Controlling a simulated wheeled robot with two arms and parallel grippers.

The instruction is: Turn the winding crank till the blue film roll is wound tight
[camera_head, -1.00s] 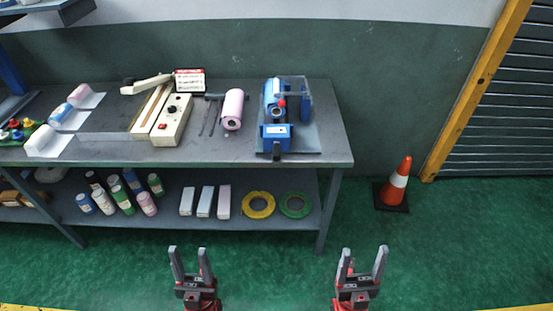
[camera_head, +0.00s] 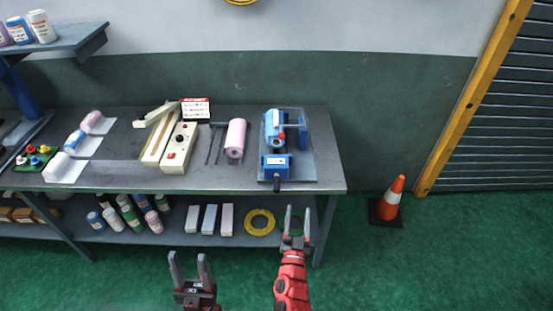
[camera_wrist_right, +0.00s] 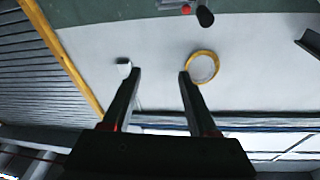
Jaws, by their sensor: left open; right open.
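The winder is a blue device on a grey base plate (camera_head: 303,165) at the right end of the bench. The blue film roll (camera_head: 272,124) sits at its upper left, with a small red knob beside it. A blue box (camera_head: 275,166) with a dark handle (camera_head: 277,186) is at its front; I cannot tell for sure which part is the crank. My right gripper (camera_head: 297,217) is open and empty, below and in front of the bench edge under the winder. It also shows open in the right wrist view (camera_wrist_right: 158,75). My left gripper (camera_head: 189,262) is open and empty, lower left, in front of the bench.
A pink roll (camera_head: 236,139) and a cream sealer (camera_head: 179,147) lie left of the winder. The bench top (camera_head: 115,180) ends at a front edge near my right gripper. Bottles, boxes and a yellow tape ring (camera_head: 249,219) fill the lower shelf. An orange cone (camera_head: 394,192) stands right.

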